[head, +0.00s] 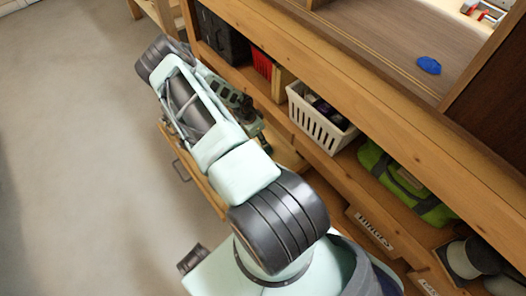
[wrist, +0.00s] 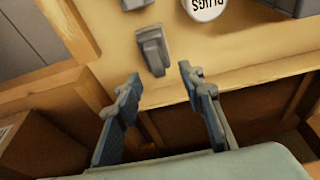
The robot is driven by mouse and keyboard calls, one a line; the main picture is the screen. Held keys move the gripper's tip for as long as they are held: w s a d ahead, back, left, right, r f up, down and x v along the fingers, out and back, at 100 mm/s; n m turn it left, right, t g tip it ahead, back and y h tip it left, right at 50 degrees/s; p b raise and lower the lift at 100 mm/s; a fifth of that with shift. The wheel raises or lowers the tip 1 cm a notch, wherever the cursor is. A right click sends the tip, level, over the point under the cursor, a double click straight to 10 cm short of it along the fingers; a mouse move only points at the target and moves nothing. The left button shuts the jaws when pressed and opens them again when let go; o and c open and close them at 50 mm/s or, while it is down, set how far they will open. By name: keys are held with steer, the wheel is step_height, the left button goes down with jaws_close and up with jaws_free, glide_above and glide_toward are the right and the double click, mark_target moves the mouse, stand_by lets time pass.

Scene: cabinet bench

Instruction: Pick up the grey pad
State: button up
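A small grey block-like piece (wrist: 152,50), which looks like the grey pad, lies on a light wooden surface in the wrist view. My gripper (wrist: 160,80) is open and empty, its two fingers spread. The grey piece is just beyond the fingertips, roughly between their lines and apart from both. In the head view my arm covers much of the open wooden drawer (head: 287,153), and I cannot make out the grey piece there.
A round white lettered item (wrist: 205,8), another grey piece (wrist: 135,4) and a dark grey box (wrist: 288,14) are near the grey piece. A white basket (head: 318,125), a green bag (head: 405,185) and a red item (head: 262,63) sit on the shelf. Floor at left is clear.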

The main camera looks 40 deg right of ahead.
steer(key=b+x, duration=0.1)
steer(key=x, duration=0.3)
steer(key=b+x, duration=0.1)
steer(key=x, duration=0.1)
steer(key=shift+s+f+b, duration=0.25)
steer(key=shift+s+b, duration=0.05)
steer(key=shift+s, duration=0.05)
steer(key=shift+c, duration=0.2)
jaws_close()
